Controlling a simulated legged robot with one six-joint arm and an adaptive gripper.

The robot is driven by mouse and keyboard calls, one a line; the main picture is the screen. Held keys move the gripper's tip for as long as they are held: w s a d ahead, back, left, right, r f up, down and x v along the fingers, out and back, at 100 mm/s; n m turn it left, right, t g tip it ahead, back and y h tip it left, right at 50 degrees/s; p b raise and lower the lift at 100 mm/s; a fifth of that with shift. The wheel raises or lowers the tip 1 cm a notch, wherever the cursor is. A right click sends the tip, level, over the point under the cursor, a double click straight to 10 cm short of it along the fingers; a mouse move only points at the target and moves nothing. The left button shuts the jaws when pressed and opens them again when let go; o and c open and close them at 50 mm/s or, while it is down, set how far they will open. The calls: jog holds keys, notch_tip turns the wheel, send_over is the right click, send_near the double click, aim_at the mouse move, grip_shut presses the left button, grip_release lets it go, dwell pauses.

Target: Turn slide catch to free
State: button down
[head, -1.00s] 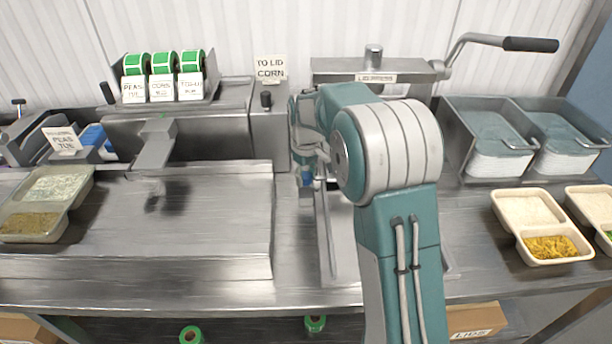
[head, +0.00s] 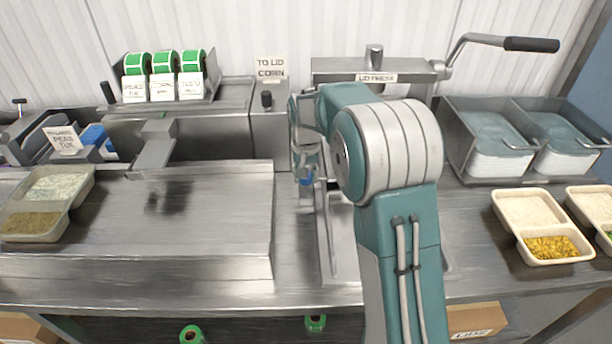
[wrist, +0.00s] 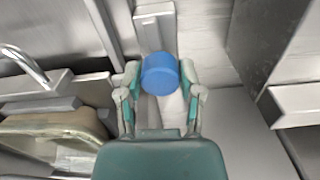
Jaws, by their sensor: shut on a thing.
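The slide catch appears to be the blue round knob (wrist: 160,74) in the wrist view, in front of a grey metal bar (wrist: 156,30). My gripper (wrist: 160,84) has one finger on each side of the knob and is shut on it. My arm hides part of this area, and which way the catch is turned cannot be told.
A lid press (head: 376,77) stands behind my arm. A filled tray (head: 72,205) lies at the left, and another tray (head: 499,212) at the right. Lid bins (head: 462,130) stand at the back right. The steel plate (head: 215,220) is mostly bare.

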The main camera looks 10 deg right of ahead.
jog(key=shift+m, duration=0.5)
jog(key=shift+c, duration=1.3)
grip_release()
jog(key=shift+w+a, duration=0.1)
notch_tip(320, 180, up, 12)
